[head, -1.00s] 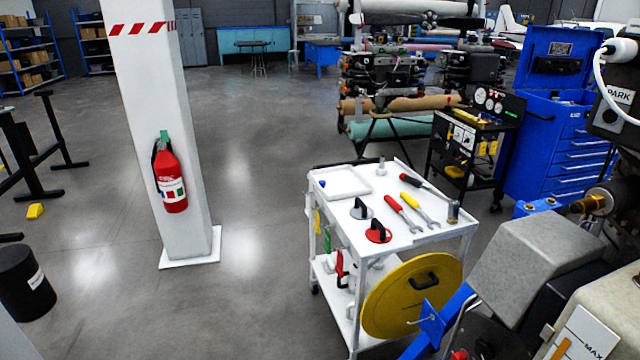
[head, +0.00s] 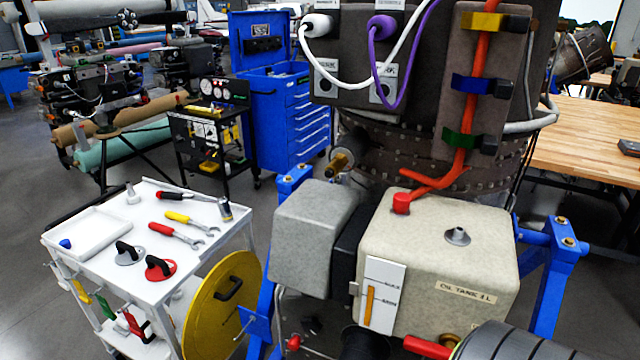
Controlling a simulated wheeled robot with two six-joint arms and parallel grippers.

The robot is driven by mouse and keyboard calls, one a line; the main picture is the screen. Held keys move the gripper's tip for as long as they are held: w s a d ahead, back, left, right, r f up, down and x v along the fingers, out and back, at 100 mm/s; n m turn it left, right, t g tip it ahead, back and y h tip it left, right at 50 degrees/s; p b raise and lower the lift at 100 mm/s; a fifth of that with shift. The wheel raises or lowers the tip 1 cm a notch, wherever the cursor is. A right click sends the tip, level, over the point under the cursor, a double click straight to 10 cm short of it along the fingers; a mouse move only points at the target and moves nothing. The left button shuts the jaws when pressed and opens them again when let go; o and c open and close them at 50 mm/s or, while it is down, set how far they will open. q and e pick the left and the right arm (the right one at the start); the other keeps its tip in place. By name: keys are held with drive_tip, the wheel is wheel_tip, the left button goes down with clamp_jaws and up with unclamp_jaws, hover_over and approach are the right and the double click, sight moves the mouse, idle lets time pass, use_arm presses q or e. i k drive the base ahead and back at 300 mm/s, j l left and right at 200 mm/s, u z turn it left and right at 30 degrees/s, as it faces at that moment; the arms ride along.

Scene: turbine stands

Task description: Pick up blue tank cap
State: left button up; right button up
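A small blue piece (head: 65,243), which looks like the blue tank cap, lies in the left part of a shallow white tray (head: 108,222) on the white cart (head: 185,277). It is too small in the head view to make out its shape. The oil tank (head: 430,262) is a pale box at centre right, with a grey filler neck (head: 457,236) and a red fitting (head: 401,203) on top. Neither of my grippers is in view.
The cart top also holds a grey disc (head: 128,253) and a red disc (head: 160,267) with black handles, wrenches and a screwdriver. A yellow round cover (head: 222,306) leans at the cart's right side. Blue stand legs (head: 550,275) flank the tank. Floor shows at left.

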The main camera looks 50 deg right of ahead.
sight(66, 243)
drive_tip(key=z, duration=2.2)
drive_tip(key=u, duration=2.2)
drive_tip(key=i+j, duration=0.2)
drive_tip(key=i, duration=0.2)
drive_tip(key=i+j+z, duration=0.6)
drive_tip(key=i+j, duration=0.3)
drive_tip(key=i+j+z, duration=0.35)
drive_tip(key=j, duration=0.3)
